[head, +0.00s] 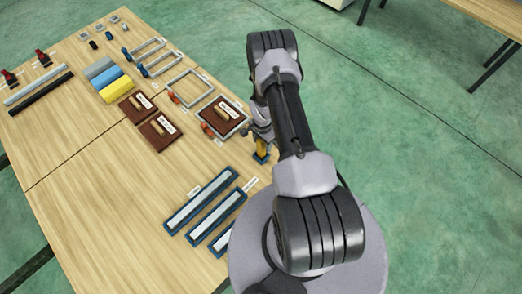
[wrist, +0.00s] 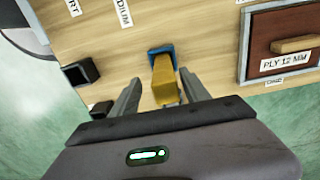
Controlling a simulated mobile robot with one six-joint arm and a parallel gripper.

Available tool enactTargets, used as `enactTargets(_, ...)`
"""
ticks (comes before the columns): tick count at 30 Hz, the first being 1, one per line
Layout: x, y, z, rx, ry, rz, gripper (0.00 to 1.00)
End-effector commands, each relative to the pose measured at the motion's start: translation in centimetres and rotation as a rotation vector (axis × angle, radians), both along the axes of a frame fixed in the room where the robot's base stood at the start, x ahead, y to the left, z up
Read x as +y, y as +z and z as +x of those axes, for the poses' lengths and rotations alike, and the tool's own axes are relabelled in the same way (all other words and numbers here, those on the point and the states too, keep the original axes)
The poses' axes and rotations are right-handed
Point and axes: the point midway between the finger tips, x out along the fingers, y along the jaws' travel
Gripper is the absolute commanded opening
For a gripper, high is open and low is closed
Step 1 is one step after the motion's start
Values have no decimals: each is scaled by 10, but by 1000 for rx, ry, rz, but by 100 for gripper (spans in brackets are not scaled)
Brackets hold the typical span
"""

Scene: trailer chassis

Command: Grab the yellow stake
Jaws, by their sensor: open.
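The yellow stake (wrist: 163,82) stands in a blue holder (wrist: 158,51) on the wooden table, seen from above in the wrist view. My gripper (wrist: 163,96) is open, with one grey finger on each side of the stake. The stake is between the fingers, and I cannot tell whether either finger touches it. In the head view, the yellow stake (head: 261,145) shows only in part, beside my arm at the table's right edge. My gripper (head: 262,134) is mostly hidden there by the arm.
A framed brown panel (wrist: 285,42) labelled PLY 12 MM lies right of the stake in the wrist view. Dark square sockets (wrist: 82,71) are on the left.

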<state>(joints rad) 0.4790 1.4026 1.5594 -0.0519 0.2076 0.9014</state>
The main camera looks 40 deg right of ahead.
Motion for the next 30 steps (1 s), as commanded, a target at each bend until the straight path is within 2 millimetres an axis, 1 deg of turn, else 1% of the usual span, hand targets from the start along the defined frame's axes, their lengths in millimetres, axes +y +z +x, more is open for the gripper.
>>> enactTargets(4,0,-17,2,0,1,0,55)
enactTargets(9,-1,-52,5,0,1,0,55)
enactTargets(11,-1,-56,5,0,1,0,55)
enactTargets(16,-1,-53,5,0,1,0,55)
enactTargets(20,-1,-53,5,0,1,0,29)
enactTargets(21,-1,-53,5,0,1,0,21)
enactTargets(23,-1,-53,5,0,1,0,9)
enactTargets(24,-1,-53,5,0,1,0,2)
enactTargets(25,-1,-53,5,0,1,0,0)
enactTargets(30,-1,-53,5,-1,1,0,0)
